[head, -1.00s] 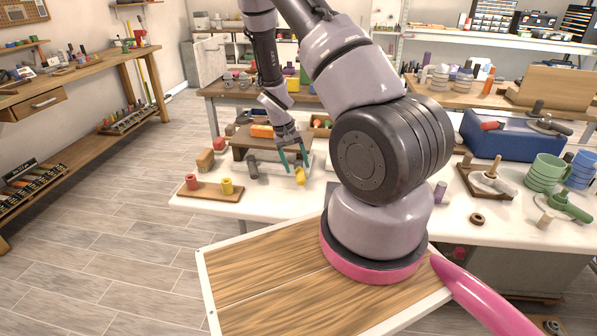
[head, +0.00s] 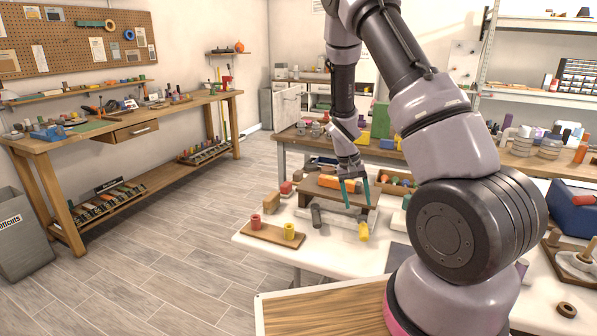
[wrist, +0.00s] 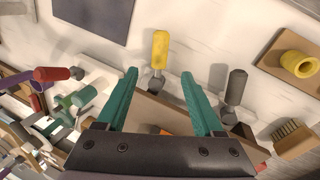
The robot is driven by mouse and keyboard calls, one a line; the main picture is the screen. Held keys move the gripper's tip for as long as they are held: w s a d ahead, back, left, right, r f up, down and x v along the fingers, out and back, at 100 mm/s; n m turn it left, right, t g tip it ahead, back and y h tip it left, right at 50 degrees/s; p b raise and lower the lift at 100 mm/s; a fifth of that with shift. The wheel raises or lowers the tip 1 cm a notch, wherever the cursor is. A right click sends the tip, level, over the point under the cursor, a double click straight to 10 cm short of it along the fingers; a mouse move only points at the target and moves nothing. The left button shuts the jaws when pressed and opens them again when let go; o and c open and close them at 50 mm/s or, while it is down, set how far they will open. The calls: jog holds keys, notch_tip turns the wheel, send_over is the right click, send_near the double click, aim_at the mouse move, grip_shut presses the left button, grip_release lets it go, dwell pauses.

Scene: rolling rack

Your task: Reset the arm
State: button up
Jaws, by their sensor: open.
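My gripper (head: 354,186) has teal fingers and hangs from my arm above the white table (head: 340,258). It is open and nothing is between its fingers. In the wrist view my gripper (wrist: 163,95) shows both fingers spread apart. A yellow-handled tool (wrist: 160,50) lies on the table beyond the fingertips, and a dark-handled tool (wrist: 236,88) lies to its right. In the head view the yellow handle (head: 363,232) is below my gripper, and the dark handle (head: 316,215) is to its left. Both are apart from the fingers.
A wooden board (head: 270,236) with a red and a yellow cylinder lies at the table's left edge. A wooden riser (head: 322,191) stands beside my gripper. A workbench (head: 130,128) and a grey bin (head: 20,235) stand at the left. The floor between is clear.

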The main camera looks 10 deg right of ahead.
jog(key=s+a+r+t+y, duration=0.15)
jog(key=s+r, duration=0.25)
jog(key=r, duration=0.6)
jog(key=s+a+r+t+y, duration=0.1)
jog(key=s+a+r+t, duration=0.15)
jog(key=r, duration=0.85)
jog(key=s+a+r+t+y, duration=0.15)
jog(key=s+r, duration=0.25)
jog(key=r, duration=0.6)
jog(key=s+a+r+t, duration=0.2)
jog(key=s+r, duration=0.5)
jog(key=s, duration=0.4)
jog(key=shift+a+t+y, duration=0.35)
jog(key=shift+a+y, duration=0.05)
